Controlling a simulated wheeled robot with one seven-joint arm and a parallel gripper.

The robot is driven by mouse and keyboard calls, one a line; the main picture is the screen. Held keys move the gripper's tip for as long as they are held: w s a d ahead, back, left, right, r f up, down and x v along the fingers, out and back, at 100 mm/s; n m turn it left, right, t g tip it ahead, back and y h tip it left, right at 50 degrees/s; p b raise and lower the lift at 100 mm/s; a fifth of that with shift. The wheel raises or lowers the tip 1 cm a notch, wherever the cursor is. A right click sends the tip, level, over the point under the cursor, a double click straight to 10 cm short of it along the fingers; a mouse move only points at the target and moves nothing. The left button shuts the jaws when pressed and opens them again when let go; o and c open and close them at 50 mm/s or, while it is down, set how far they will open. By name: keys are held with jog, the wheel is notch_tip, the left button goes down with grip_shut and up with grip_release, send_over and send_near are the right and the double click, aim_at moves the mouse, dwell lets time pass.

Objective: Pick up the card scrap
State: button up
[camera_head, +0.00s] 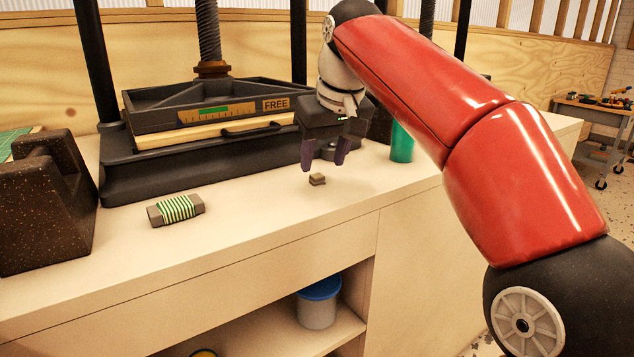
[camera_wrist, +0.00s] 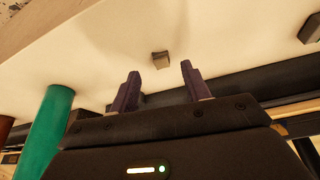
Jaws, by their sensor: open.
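The card scrap (camera_head: 317,180) looks like a small brown-grey block lying on the pale bench top near its front edge. It also shows in the wrist view (camera_wrist: 160,60), beyond the fingertips and between their lines. My gripper (camera_head: 322,165) is above the bench, just over the scrap, with its two purple fingers pointing down. In the wrist view the fingers (camera_wrist: 160,72) stand apart with nothing between them. The scrap is not touched by the fingers as far as I can see.
A dark press (camera_head: 205,150) marked FREE stands behind. A green cylinder (camera_head: 402,143) stands right of my gripper. A grey block wrapped in striped cord (camera_head: 175,209) lies to the left, near a speckled dark holder (camera_head: 45,205). The bench around the scrap is clear.

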aim_at(318, 176)
jog(key=x, duration=0.3)
jog(key=shift+w+a+f, duration=0.1)
jog(key=shift+a+f, duration=0.05)
jog(key=shift+c, duration=0.2)
grip_shut()
